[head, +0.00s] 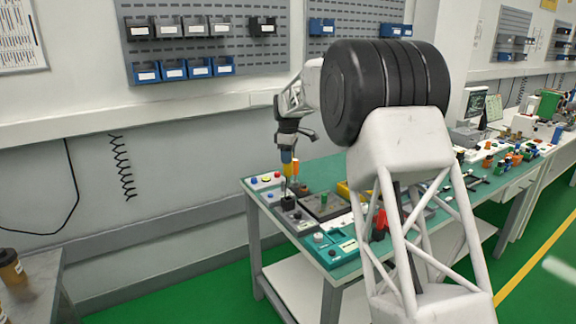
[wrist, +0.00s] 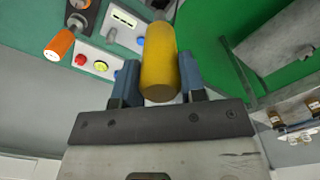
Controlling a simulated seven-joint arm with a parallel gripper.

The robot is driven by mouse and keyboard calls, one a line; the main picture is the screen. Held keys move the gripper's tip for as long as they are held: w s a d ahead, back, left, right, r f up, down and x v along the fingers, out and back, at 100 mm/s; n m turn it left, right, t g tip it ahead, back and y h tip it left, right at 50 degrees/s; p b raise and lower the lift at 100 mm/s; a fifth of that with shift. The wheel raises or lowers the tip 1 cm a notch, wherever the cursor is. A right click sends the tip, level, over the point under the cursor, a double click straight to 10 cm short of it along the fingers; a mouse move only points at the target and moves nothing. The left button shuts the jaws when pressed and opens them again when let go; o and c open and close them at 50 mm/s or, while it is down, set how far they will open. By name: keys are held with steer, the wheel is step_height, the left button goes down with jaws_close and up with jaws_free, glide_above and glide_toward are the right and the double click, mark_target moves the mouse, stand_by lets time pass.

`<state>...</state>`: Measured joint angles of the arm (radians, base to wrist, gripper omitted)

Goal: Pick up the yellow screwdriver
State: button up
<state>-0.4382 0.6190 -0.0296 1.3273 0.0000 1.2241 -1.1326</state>
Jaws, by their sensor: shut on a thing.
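The yellow screwdriver (wrist: 159,62) is between the two fingers of my gripper (wrist: 156,85) in the wrist view, its thick rounded handle end facing the camera. My gripper is shut on the handle. In the head view my gripper (head: 287,150) points down at the left end of the green workbench, with the yellow handle (head: 286,157) below it. The screwdriver's lower end is hard to make out there, so I cannot tell whether it is clear of the block beneath.
An orange-handled tool (wrist: 59,44) stands close by; it also shows beside my gripper in the head view (head: 295,167). A button panel (head: 265,181) and a dark block (head: 289,203) are near. The workbench (head: 340,165) holds many other items to the right. A pegboard with blue bins (head: 198,67) hangs behind.

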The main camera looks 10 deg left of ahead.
steer(key=shift+r, duration=0.4)
steer(key=shift+w, duration=0.1)
stand_by(0.3)
steer(key=w+d+f+m, duration=0.2)
steer(key=w+d+m, duration=0.7)
steer(key=w+d, duration=0.5)
steer(key=shift+w+f, duration=0.15)
steer(key=shift+f, duration=0.1)
step_height(320, 180, down, 7)
steer(key=shift+r, duration=0.2)
stand_by(0.9)
steer(key=shift+f, duration=0.35)
stand_by(2.5)
steer(key=shift+r, duration=0.1)
